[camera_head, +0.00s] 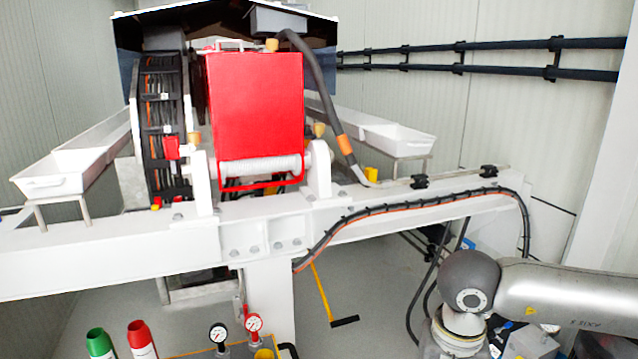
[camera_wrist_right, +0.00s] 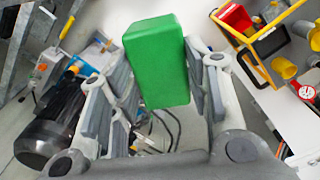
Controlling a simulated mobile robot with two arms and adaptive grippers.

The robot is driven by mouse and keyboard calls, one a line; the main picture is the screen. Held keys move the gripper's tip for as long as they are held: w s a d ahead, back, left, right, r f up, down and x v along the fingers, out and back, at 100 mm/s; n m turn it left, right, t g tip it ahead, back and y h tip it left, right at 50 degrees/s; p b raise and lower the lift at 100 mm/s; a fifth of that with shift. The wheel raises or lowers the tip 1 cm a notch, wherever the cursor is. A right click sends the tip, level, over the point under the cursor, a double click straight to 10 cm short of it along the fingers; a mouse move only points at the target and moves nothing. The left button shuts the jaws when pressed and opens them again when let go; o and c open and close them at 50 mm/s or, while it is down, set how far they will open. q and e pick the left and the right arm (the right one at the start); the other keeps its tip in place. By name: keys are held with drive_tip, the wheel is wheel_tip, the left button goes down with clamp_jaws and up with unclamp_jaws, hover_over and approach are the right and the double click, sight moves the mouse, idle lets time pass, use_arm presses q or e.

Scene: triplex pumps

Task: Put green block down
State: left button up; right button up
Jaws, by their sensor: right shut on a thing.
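The green block (camera_wrist_right: 157,58) is a plain box seen in the right wrist view. My right gripper (camera_wrist_right: 160,82) is shut on it, with a grey finger on each side. The block stands out beyond the fingertips towards the top of the view and appears held in the air. The surface right beneath it is hidden. In the head view my right arm comes in at lower right, but its gripper and the block do not show there. My left gripper is in neither view.
A white beam (camera_head: 260,230) crosses the head view, carrying a red box (camera_head: 255,105) and a hose. Gauges (camera_head: 218,333) and a red-topped cylinder (camera_head: 141,335) stand below. The right wrist view shows a yellow-framed rack (camera_wrist_right: 262,75) at upper right and a dark motor (camera_wrist_right: 50,125) at left.

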drive_tip(key=shift+s+d+f+n, duration=0.1)
drive_tip(key=shift+s+d+n, duration=0.1)
drive_tip(key=shift+d+n, duration=0.3)
drive_tip(key=shift+s+d+n, duration=0.2)
drive_tip(key=shift+n, duration=0.5)
drive_tip(key=shift+s+d+f, duration=0.1)
drive_tip(key=shift+s+f, duration=0.1)
drive_tip(key=shift+f, duration=0.05)
drive_tip(key=s+f, duration=0.3)
drive_tip(key=f, duration=0.1)
drive_tip(key=shift+s+f, duration=0.3)
drive_tip(key=shift+s, duration=0.05)
